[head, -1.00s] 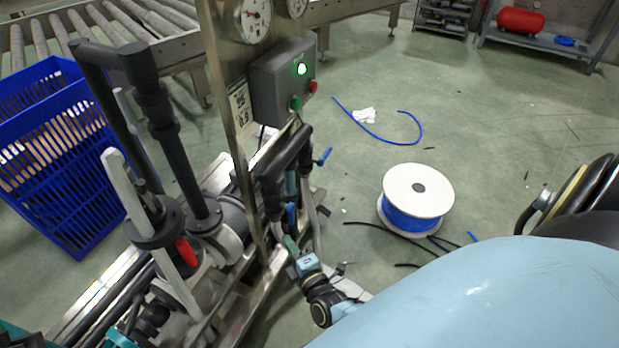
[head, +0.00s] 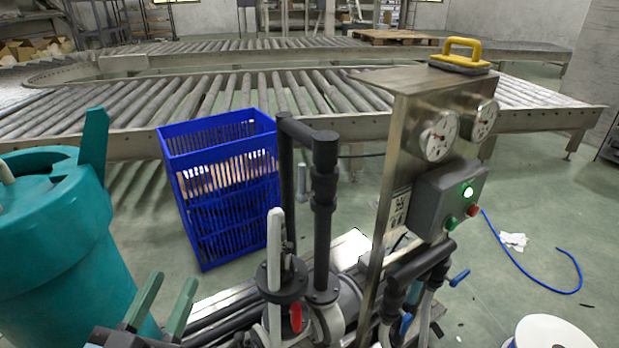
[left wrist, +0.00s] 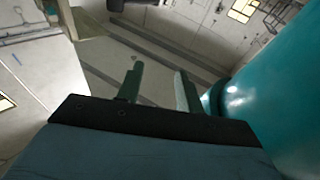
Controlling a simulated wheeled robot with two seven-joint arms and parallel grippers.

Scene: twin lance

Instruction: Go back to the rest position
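My left gripper (head: 172,282) shows at the bottom left of the head view. Its two green fingers stand apart with nothing between them. It is in front of a pump assembly and beside a large teal drum-like body (head: 50,250). In the left wrist view, the left gripper (left wrist: 157,72) is also open and empty, with a teal surface (left wrist: 275,90) close on the right. My right gripper is not in view.
The pump rig has black pipes (head: 325,190), a red-handled valve (head: 295,316) and a steel gauge panel (head: 395,160). A blue crate (head: 215,200) stands behind it, before a roller conveyor (head: 230,95). A white cable spool (head: 548,333) and blue hose (head: 520,272) lie right on open floor.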

